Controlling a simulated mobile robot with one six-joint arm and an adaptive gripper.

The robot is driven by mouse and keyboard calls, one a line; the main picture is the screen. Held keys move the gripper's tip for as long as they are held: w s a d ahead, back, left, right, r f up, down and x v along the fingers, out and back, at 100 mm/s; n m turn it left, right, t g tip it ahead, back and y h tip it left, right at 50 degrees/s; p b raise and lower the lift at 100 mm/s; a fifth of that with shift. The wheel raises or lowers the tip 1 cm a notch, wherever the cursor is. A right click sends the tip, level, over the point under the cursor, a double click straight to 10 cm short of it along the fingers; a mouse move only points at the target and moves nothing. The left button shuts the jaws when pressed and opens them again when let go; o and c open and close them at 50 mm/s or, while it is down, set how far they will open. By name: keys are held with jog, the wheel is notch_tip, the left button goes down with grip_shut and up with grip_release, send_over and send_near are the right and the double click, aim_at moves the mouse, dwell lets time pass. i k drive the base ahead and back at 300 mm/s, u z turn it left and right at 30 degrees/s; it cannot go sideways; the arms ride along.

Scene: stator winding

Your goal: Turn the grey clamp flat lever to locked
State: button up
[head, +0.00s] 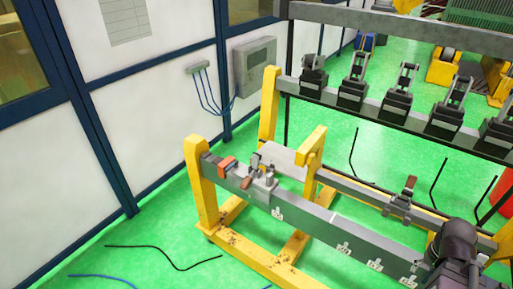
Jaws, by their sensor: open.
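A grey clamp (264,184) sits on the front rail of the yellow frame in the head view, left of the middle. Small orange-brown parts (228,163) are beside it on the rail. Its flat lever is too small to tell apart, and I cannot tell how it is set. Another small clamp (401,200) with a brown top part sits on the back rail. A dark jointed part of my arm shows at the bottom right, over the right end of the front rail. My gripper's fingers do not show.
The yellow frame (200,185) stands on a green floor (150,235). Behind it, several dark clamp-like units (352,88) line a raised rail. Black cables (160,252) lie on the floor. A white-panelled wall (110,150) with a grey box (254,68) bounds the left.

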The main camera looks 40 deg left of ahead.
aim_at(235, 162)
jog(key=k, duration=1.35)
jog(key=u, duration=0.2)
jog(key=i, duration=0.55)
jog(key=u, duration=0.6)
jog(key=i, duration=0.75)
jog(key=u, duration=0.55)
jog(key=i, duration=0.65)
jog(key=u, duration=0.15)
